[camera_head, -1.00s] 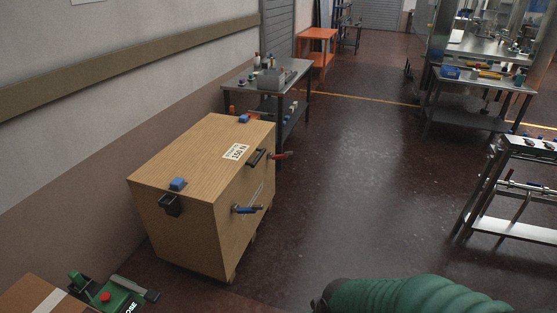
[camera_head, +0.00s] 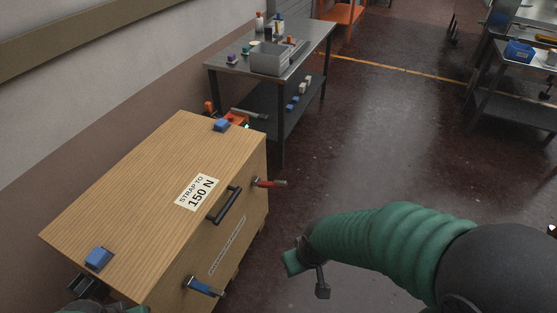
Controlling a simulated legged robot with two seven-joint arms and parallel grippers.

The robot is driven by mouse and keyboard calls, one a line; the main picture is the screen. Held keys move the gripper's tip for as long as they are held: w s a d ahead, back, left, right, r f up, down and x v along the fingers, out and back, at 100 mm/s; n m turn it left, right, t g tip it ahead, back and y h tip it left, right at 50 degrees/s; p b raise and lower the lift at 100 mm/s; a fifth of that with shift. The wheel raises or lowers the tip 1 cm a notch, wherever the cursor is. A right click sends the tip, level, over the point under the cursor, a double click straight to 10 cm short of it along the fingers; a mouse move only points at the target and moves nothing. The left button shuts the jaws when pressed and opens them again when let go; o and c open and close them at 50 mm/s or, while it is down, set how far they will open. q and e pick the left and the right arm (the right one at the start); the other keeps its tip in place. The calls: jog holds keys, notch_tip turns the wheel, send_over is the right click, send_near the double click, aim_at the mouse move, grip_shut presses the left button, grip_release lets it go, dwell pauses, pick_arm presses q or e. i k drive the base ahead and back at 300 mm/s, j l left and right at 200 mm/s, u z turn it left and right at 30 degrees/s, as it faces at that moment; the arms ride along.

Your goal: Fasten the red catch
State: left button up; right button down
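The red catch (camera_head: 270,183) is a lever with a dark mount on the front face of a wooden crate (camera_head: 150,185), near its right end. Its red handle sticks out to the right, away from the face. How it engages is too small to tell. My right gripper (camera_head: 307,275) is below and to the right of the red catch, clear of the crate. Its two fingers look spread apart, with nothing visible between them.
A blue-handled catch (camera_head: 203,287), a black handle (camera_head: 224,205) and a "150 N" label (camera_head: 198,193) are on the crate. Blue blocks (camera_head: 98,258) sit on its top edges. A metal table (camera_head: 225,69) with bottles stands behind. The floor (camera_head: 350,150) right of the crate is clear.

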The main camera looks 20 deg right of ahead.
aim_at(268, 185)
jog(key=i+l, duration=0.3)
jog(key=i+l+u, duration=0.1)
jog(key=i+l, duration=0.2)
jog(key=l, duration=0.2)
jog(key=i+l+u, duration=0.1)
jog(key=i+l, duration=0.2)
jog(key=l, duration=0.15)
